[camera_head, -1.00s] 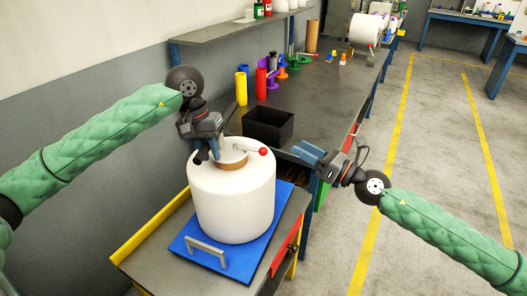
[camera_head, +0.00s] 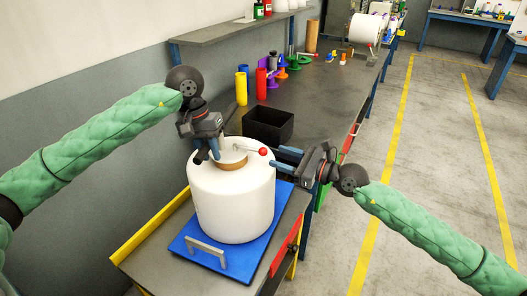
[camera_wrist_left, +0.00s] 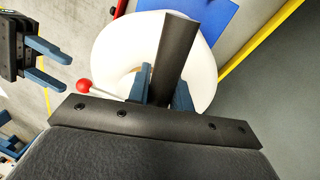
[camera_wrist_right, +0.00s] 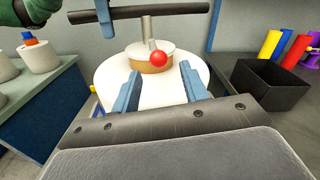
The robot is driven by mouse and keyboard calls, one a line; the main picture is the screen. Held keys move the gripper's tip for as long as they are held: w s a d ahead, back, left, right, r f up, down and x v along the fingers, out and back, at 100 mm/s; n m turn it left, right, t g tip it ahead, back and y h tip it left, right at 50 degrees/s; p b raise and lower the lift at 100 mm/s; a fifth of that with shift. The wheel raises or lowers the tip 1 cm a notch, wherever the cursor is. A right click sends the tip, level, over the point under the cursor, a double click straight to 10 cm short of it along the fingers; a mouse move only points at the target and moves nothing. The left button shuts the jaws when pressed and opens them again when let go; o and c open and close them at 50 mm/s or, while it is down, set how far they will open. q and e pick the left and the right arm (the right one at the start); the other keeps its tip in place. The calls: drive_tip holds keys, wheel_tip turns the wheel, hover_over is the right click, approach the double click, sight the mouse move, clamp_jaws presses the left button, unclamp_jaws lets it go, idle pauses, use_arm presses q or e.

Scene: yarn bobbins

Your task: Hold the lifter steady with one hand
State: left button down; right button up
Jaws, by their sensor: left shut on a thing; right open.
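The lifter stands upright in the brown core (camera_head: 233,163) of a large white bobbin (camera_head: 232,205). Its black crossbar handle (camera_wrist_right: 150,11) and metal shaft (camera_wrist_right: 148,29) show in the right wrist view, with a lever ending in a red ball (camera_head: 263,151). My left gripper (camera_head: 207,154) is shut on the black handle, which passes between its fingers in the left wrist view (camera_wrist_left: 174,55). My right gripper (camera_head: 280,158) is open and empty, at the right of the bobbin, its fingers pointing towards the red ball. In the right wrist view the ball appears between the fingers (camera_wrist_right: 158,88), apart from them.
The bobbin sits on a blue board (camera_head: 210,257) with a grey handle, on a cart with a yellow edge (camera_head: 150,233). A black open box (camera_head: 268,127) stands on the bench behind, with coloured cones and tubes farther back. The floor at the right is clear.

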sight(264, 151)
drive_tip(key=shift+x, duration=3.2)
drive_tip(key=shift+c, duration=0.2)
clamp_jaws()
